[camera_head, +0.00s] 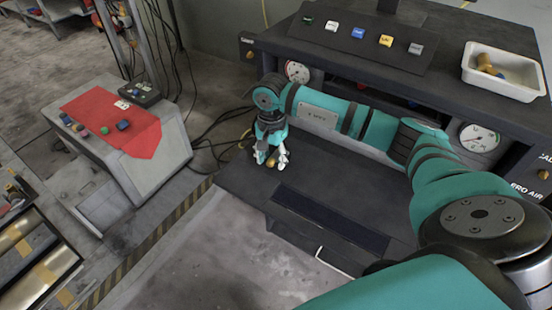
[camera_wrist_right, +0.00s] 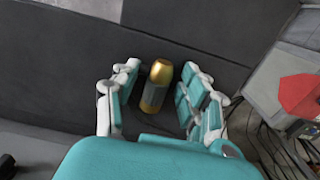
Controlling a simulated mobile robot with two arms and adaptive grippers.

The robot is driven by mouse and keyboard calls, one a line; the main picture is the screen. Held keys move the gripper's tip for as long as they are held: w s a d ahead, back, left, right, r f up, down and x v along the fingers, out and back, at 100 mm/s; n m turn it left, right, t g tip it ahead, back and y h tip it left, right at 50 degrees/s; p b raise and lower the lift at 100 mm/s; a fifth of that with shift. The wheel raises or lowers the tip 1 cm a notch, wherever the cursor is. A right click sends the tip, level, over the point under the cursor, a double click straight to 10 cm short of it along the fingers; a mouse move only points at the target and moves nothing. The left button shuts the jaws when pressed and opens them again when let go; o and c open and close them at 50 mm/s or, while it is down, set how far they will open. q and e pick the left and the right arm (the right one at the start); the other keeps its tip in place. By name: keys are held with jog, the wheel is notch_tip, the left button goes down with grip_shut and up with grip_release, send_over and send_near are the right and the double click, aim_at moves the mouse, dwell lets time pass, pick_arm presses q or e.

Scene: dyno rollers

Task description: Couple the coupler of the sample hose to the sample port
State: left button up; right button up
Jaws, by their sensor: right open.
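A brass cylinder with a grey-green band (camera_wrist_right: 157,85), which looks like the coupler, stands between the fingers of my right gripper (camera_wrist_right: 160,72) in the right wrist view. The fingers are open, with a gap on both sides of it. In the head view my right gripper (camera_head: 271,158) points down over the left end of the dark bench shelf (camera_head: 235,178), and a small brass bit shows between its fingers. I cannot make out a hose on the cylinder. I cannot pick out the sample port. My left gripper is not in view.
A dark bench top carries coloured blocks (camera_head: 357,33) and a white tray (camera_head: 505,72). Gauges (camera_head: 480,137) sit in its front, partly behind my right arm. A grey cabinet with a red cloth (camera_head: 110,115) stands left. Cables hang between cabinet and bench.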

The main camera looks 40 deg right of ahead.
aim_at(272, 158)
jog(key=shift+c, duration=0.4)
grip_shut()
jog(key=shift+r, duration=0.15)
jog(key=shift+r+p, duration=1.5)
jog(key=shift+r, duration=1.35)
